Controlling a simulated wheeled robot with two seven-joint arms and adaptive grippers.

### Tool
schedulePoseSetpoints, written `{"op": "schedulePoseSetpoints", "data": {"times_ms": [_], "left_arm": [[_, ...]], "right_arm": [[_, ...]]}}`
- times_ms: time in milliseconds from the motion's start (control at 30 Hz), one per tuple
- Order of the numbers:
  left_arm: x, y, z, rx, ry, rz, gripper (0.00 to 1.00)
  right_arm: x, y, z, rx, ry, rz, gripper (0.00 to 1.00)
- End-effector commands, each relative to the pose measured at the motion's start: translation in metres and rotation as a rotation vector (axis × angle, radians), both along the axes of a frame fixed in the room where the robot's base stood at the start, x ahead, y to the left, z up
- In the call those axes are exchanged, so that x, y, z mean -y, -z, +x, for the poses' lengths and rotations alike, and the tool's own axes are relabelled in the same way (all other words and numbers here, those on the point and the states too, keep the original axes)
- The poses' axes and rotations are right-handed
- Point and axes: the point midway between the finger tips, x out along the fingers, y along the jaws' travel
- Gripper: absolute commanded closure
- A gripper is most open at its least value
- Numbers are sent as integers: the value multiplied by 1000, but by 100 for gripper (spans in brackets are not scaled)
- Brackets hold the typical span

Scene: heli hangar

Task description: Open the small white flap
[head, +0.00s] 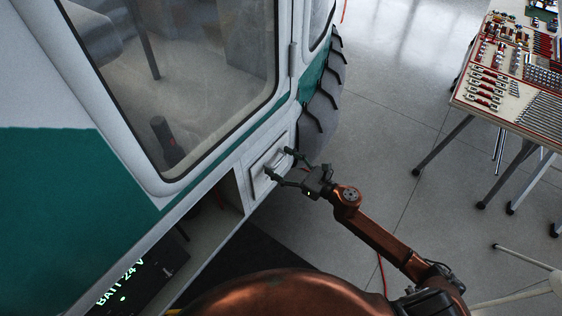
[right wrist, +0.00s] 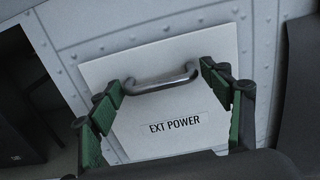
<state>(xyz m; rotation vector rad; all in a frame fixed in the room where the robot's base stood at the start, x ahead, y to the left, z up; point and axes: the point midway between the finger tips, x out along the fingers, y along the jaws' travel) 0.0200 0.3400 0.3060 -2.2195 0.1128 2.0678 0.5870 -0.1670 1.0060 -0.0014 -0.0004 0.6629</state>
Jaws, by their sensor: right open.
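The small white flap (right wrist: 154,100) is set in the riveted side of the vehicle and reads "EXT POWER". It looks closed, lying flat against the side. A grey metal bar handle (right wrist: 162,80) crosses its upper part. In the head view the flap (head: 262,176) is below the window, beside a dark opening. My right gripper (head: 279,163) is open, its fingers pointing at the flap. In the right wrist view its green-padded fingers (right wrist: 162,86) stand on either side of the handle, near its two ends. I cannot tell whether they touch it. My left gripper is not in view.
The white and green vehicle (head: 205,191) fills the left side, with a dark tyre (head: 322,97) behind the flap. A unit showing "BATT 24 V" (head: 133,285) is at lower left. A tool table (head: 510,110) stands at upper right. Grey floor between them is mostly clear.

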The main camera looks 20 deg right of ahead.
Motion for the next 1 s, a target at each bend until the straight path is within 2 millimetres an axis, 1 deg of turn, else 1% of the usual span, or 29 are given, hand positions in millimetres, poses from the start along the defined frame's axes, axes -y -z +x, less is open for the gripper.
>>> {"op": "schedulePoseSetpoints", "data": {"times_ms": [100, 333, 1000], "left_arm": [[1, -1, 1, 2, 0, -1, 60], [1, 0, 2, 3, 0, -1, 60], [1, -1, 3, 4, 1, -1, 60]], "right_arm": [[-3, 0, 3, 0, -1, 0, 28], [-3, 1, 4, -1, 0, 0, 29], [-2, 0, 4, -1, 2, 0, 75]]}}
